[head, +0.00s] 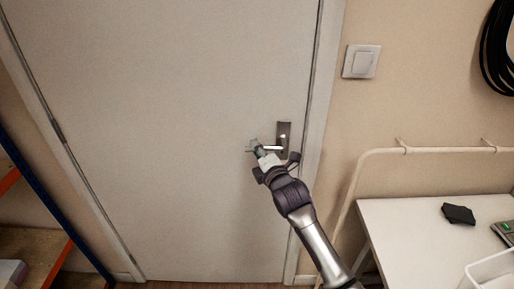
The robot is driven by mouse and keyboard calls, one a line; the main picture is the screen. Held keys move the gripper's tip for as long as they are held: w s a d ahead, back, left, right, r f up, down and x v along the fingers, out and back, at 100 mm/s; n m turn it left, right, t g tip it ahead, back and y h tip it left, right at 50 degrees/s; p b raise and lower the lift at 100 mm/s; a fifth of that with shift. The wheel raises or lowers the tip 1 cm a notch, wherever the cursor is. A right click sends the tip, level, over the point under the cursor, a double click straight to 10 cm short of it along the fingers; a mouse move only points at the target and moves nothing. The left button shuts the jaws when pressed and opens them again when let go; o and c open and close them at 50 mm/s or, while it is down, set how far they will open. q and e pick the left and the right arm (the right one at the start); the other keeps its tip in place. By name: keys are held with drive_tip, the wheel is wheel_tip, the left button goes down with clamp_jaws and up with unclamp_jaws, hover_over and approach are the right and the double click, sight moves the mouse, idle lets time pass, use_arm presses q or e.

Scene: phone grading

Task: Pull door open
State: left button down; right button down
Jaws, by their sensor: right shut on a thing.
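A pale door (170,120) fills the left and middle of the head view. It looks closed in its frame. A metal door handle (283,138) with an upright plate is on the door's right side, its lever pointing left. My right gripper (256,148) is at the lever's left end and is shut on the handle. Its fingers hide part of the lever. My left gripper is not in view.
A light switch (361,61) and a black coiled cable (499,48) are on the right wall. A shelf rack (50,210) stands at the left.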

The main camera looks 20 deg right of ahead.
drive_tip(key=shift+s+d+f+n+g+h+p, duration=0.1)
drive_tip(key=shift+d+f+n+g+h+p, duration=0.25)
drive_tip(key=shift+f+n+p, duration=0.6)
drive_tip(key=shift+s+d+f+n+g+h+p, duration=0.1)
drive_tip(key=shift+d+f+n+g+p, duration=0.1)
drive_tip(key=shift+f+n+g+p, duration=0.7)
drive_tip(key=shift+s+d+f+n+g+h+p, duration=0.15)
drive_tip(key=shift+d+f+n+p, duration=0.3)
drive_tip(key=shift+n+p, duration=0.9)
drive_tip(key=shift+w+a+f, duration=0.1)
drive_tip(key=shift+a+f, duration=0.05)
